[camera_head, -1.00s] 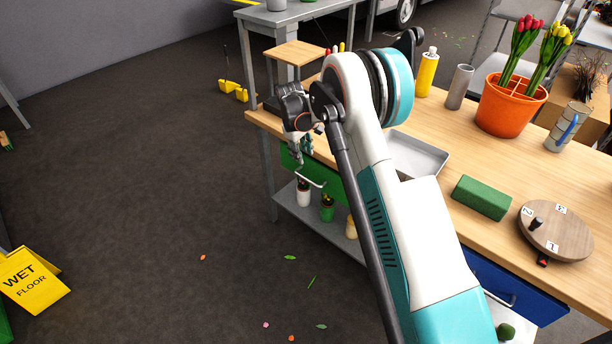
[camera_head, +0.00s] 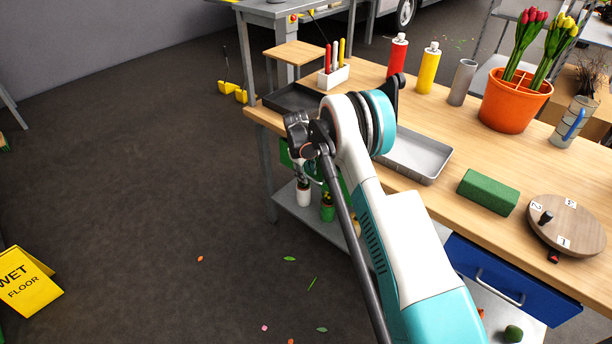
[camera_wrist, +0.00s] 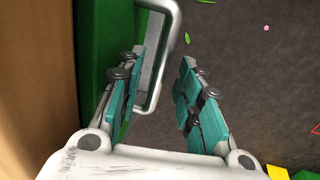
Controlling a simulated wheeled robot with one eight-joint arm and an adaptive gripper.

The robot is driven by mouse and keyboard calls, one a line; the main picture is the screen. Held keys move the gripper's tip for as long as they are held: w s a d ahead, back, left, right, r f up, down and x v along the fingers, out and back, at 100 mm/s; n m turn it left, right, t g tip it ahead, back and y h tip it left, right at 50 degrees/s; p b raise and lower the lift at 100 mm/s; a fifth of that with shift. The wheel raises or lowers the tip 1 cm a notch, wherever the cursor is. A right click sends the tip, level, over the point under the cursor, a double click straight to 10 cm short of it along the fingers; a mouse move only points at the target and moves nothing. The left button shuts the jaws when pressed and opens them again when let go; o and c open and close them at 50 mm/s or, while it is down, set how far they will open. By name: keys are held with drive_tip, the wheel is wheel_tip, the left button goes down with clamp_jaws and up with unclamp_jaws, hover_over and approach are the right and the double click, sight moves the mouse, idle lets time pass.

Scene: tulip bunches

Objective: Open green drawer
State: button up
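The green drawer (camera_head: 286,154) is under the left end of the wooden workbench (camera_head: 420,205); my arm hides most of its front in the head view. In the wrist view its green front (camera_wrist: 93,50) is at the left, and its silver handle (camera_wrist: 154,90) sticks out from it. My gripper (camera_wrist: 160,95) is open, with one teal-padded finger on each side of the handle bar in this view. I cannot tell whether either finger touches the bar. In the head view the gripper is largely hidden behind my arm.
A blue drawer (camera_head: 510,285) is at the bench's right. On top stand a dark tray (camera_head: 290,98), a grey tray (camera_head: 425,160), a green block (camera_head: 488,192) and an orange tulip pot (camera_head: 512,105). Potted plants stand on the lower shelf (camera_head: 290,203).

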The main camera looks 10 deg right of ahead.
drive_tip(key=shift+f, duration=0.25)
clamp_jaws()
drive_tip(key=s+a, duration=1.2)
drive_tip(key=a, duration=0.5)
drive_tip(key=shift+s+a, duration=0.15)
drive_tip(key=shift+s, duration=0.15)
unclamp_jaws()
